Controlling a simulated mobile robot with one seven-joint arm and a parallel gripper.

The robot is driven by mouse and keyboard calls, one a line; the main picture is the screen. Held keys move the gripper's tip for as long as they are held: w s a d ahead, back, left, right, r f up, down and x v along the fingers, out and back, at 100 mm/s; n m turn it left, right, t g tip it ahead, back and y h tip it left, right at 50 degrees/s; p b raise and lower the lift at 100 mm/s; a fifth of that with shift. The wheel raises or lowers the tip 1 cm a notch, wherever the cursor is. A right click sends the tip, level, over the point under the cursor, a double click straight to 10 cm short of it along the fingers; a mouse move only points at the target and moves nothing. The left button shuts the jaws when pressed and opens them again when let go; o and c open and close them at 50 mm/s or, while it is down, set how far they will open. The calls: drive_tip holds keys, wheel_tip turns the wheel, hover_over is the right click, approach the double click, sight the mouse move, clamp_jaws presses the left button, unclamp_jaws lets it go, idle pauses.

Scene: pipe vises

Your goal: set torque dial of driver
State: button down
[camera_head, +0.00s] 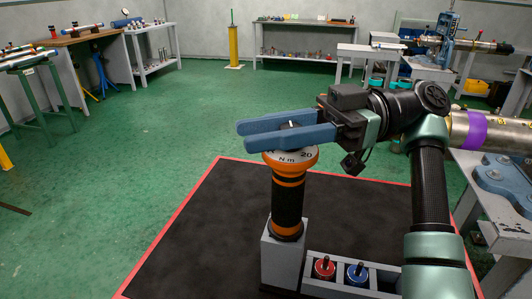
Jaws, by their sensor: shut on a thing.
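The torque driver (288,200) stands upright in a grey block holder (282,258). It has a black grip with orange bands. Its dial (292,160) on top is a pale disc with an orange rim, marked "N m" and "20". My gripper (287,131) reaches in from the right at the top of the driver. Its two blue fingers lie level over the dial, shut on a small knob (290,125) between them. The fingers hide part of the dial scale, so I cannot read the full setting.
A grey tray (311,285) beside the holder holds a red-topped piece (324,267) and a blue-topped piece (357,273). A pipe with a purple band (473,130) lies at the right near a blue vise (500,172). Open green floor (130,150) lies to the left.

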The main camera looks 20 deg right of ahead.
drive_tip(key=shift+g+b, duration=0.3)
drive_tip(key=shift+b, duration=0.05)
drive_tip(key=c, duration=0.6)
unclamp_jaws()
drive_tip(key=shift+o, duration=0.2)
